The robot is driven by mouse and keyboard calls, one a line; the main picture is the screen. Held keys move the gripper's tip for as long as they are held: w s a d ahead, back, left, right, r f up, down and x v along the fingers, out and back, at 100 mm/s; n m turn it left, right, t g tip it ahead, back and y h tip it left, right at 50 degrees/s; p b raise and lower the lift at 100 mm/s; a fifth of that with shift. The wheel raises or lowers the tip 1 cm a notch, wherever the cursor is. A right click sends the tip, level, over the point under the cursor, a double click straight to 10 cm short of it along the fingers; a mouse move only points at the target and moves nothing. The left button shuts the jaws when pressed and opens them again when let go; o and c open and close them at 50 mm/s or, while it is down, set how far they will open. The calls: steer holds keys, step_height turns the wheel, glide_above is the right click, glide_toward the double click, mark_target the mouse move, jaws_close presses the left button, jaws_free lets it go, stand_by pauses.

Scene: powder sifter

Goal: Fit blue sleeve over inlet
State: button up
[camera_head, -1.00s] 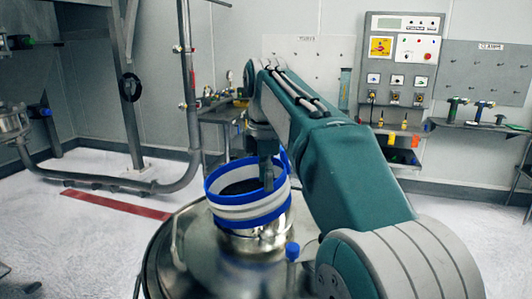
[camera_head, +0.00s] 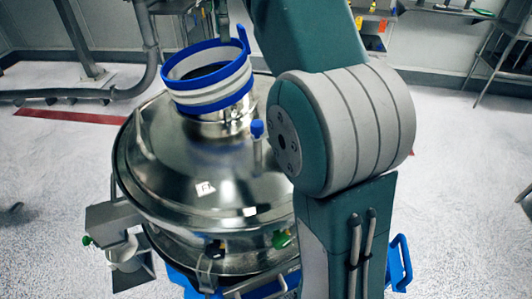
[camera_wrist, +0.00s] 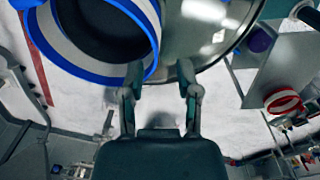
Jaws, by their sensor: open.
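The blue-and-white sleeve (camera_head: 212,92) sits around the top of the inlet on the steel sifter lid (camera_head: 190,150). Its rim is slightly tilted, and a blue tab stands up at its right side. Part of the metal inlet neck (camera_head: 224,124) shows below it. In the wrist view the sleeve (camera_wrist: 145,72) fills the upper left, with its dark opening inside the blue rim. My gripper (camera_wrist: 161,74) is open and empty, its fingers apart, beside the sleeve's outer edge. In the head view its end is partly cut off at the top, behind the sleeve.
A blue knob (camera_head: 257,129) stands on the lid right of the inlet. Clamps with coloured knobs, one green (camera_head: 281,239), line the lid's front rim. A red-and-white ring (camera_wrist: 284,101) lies at the right in the wrist view. Pipework (camera_head: 110,93) runs at the back left.

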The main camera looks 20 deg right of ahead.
steer(key=s+f+m+t, duration=0.1)
steer(key=s+f+m, duration=0.4)
steer(key=s+f, duration=0.2)
steer(key=s+f+m+t, duration=0.2)
steer(key=s+f+m, duration=0.4)
steer(key=s+f, duration=0.1)
steer(key=s+a+f+m+t, duration=0.1)
steer(key=s+f+m+t, duration=0.1)
steer(key=s+f+m, duration=0.3)
steer(key=shift+s+f+m, duration=0.15)
steer(key=shift+s+f, duration=0.55)
steer(key=shift+f, duration=0.25)
steer(key=shift+s+f+m, duration=0.15)
steer(key=shift+s+f, duration=0.55)
steer(key=shift+f, duration=0.25)
